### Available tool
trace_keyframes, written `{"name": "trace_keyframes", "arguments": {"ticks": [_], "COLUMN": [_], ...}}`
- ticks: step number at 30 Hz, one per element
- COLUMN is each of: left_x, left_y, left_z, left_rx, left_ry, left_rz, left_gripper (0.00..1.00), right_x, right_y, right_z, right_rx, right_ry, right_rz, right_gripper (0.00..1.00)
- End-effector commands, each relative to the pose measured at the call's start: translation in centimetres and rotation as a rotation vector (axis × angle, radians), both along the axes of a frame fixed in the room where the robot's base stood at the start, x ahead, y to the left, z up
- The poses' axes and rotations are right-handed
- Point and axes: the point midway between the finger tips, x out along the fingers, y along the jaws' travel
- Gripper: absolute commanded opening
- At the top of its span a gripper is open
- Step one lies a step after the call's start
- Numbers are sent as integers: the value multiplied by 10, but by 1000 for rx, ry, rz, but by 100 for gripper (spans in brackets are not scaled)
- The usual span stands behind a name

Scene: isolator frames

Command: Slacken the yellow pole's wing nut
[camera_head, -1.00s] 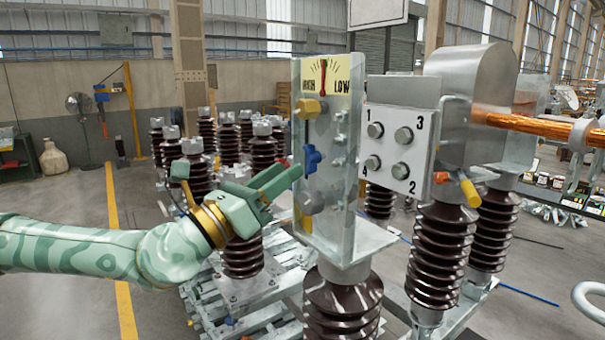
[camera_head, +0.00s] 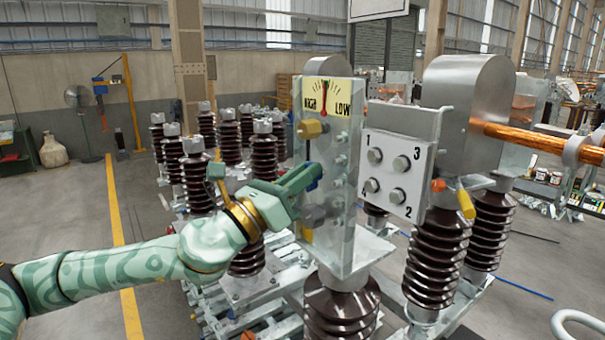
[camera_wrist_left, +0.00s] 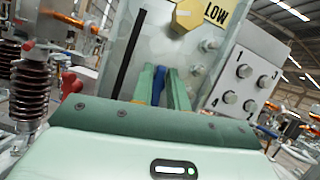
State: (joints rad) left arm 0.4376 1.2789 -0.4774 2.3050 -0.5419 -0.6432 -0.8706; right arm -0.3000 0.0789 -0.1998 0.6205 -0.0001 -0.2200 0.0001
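The tall clear-grey panel (camera_head: 345,215) carries a yellow wing nut (camera_head: 310,129) near its top, below a dial. That yellow nut is clear of my gripper and also shows at the top of the wrist view (camera_wrist_left: 187,16). A blue wing nut (camera_head: 314,184) sits lower on the panel, partly hidden by my fingers. My left gripper (camera_head: 309,178) is at the blue nut. In the wrist view its two green fingers (camera_wrist_left: 160,78) stand on either side of the blue nut (camera_wrist_left: 158,86); whether they press on it is unclear. My right gripper is not in view.
A yellow dial with a red needle (camera_head: 326,98) tops the panel. A grey knob (camera_head: 313,215) sits below the blue nut. A numbered bolt plate (camera_head: 398,165) stands close right. Brown ribbed insulators (camera_head: 437,255) surround the frame. The floor at left is open.

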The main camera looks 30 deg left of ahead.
Motion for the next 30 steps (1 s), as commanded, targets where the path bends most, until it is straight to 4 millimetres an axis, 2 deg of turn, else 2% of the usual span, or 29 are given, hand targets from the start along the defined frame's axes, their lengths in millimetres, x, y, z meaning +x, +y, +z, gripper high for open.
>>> {"name": "trace_keyframes", "arguments": {"ticks": [14, 23, 30], "left_x": [0, 1, 1], "left_y": [0, 2, 3], "left_z": [1, 3, 4], "left_rx": [-82, -304, -516], "left_ry": [35, 126, 214], "left_rz": [0, 1, 1], "left_gripper": [0, 0, 0], "right_x": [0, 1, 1], "right_y": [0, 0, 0], "right_z": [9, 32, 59], "right_rx": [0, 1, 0], "right_ry": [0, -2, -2], "right_rz": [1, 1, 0], "right_gripper": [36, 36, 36]}}
